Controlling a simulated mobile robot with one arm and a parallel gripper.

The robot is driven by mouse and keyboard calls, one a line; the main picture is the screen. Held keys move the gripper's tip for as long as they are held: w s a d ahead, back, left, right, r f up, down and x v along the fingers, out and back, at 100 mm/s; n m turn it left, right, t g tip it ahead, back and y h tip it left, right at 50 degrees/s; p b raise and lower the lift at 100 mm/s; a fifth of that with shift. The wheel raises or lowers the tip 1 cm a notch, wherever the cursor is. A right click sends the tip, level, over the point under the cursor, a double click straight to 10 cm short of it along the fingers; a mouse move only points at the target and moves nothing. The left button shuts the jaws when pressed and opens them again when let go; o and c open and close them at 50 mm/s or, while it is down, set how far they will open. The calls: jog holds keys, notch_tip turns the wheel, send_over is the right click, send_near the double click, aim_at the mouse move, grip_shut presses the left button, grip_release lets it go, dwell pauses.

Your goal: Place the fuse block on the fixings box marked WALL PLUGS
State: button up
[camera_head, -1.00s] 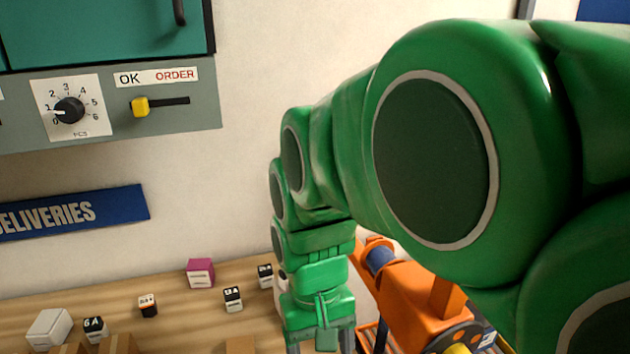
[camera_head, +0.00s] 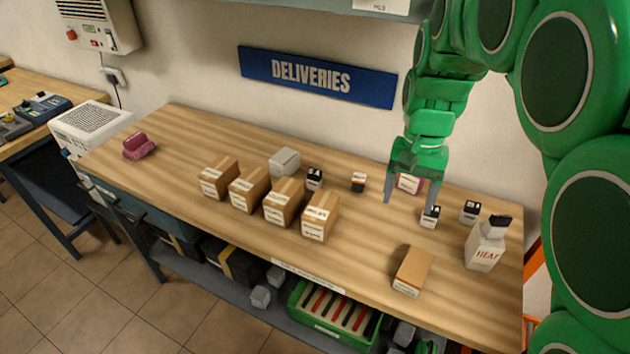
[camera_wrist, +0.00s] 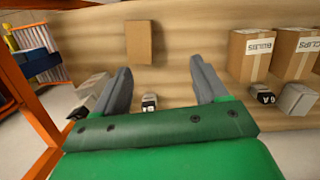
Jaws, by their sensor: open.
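Several small white fuse blocks with dark tops stand on the wooden bench (camera_head: 215,140). One block (camera_head: 429,217) is by my gripper (camera_head: 411,198); in the wrist view this block (camera_wrist: 149,103) lies between my open, empty fingers (camera_wrist: 160,68). Others are an orange-and-black block (camera_head: 359,182), a block (camera_head: 469,211) to the right and one (camera_head: 315,178) by the boxes, marked 6A in the wrist view (camera_wrist: 265,98). I cannot tell which is the task's block. Four-sided cardboard boxes stand in a row, including the rightmost box (camera_head: 320,217); I cannot read WALL PLUGS on any.
A white container marked HEA (camera_head: 484,250) and a low cardboard box (camera_head: 412,271) stand on the right. A pale box (camera_head: 285,162) is behind the row. The bench's left part is mostly clear.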

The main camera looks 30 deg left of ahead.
jog(key=w+a+f, duration=0.2)
jog(key=a, duration=0.4)
jog(key=w+a+f, duration=0.2)
jog(key=w+a, duration=0.1)
jog(key=a, duration=0.4)
jog(key=w+a+f, duration=0.3)
jog(key=a, duration=0.3)
jog(key=shift+w+a, duration=0.15)
jog(key=shift+a, duration=0.15)
jog(key=m+t, duration=0.1)
jog(key=t, duration=0.1)
send_over(314, 173)
jog(key=f, duration=0.4)
jog(key=shift+d+f, duration=0.15)
jog(key=shift+d, duration=0.15)
jog(key=shift+a+f, duration=0.1)
jog(key=shift+f, duration=0.25)
jog(key=shift+w+a+f, duration=0.1)
jog(key=shift+a+f, duration=0.05)
jog(key=shift+f, duration=3.45)
jog(key=c, duration=1.2)
jog(key=shift+r, duration=0.1)
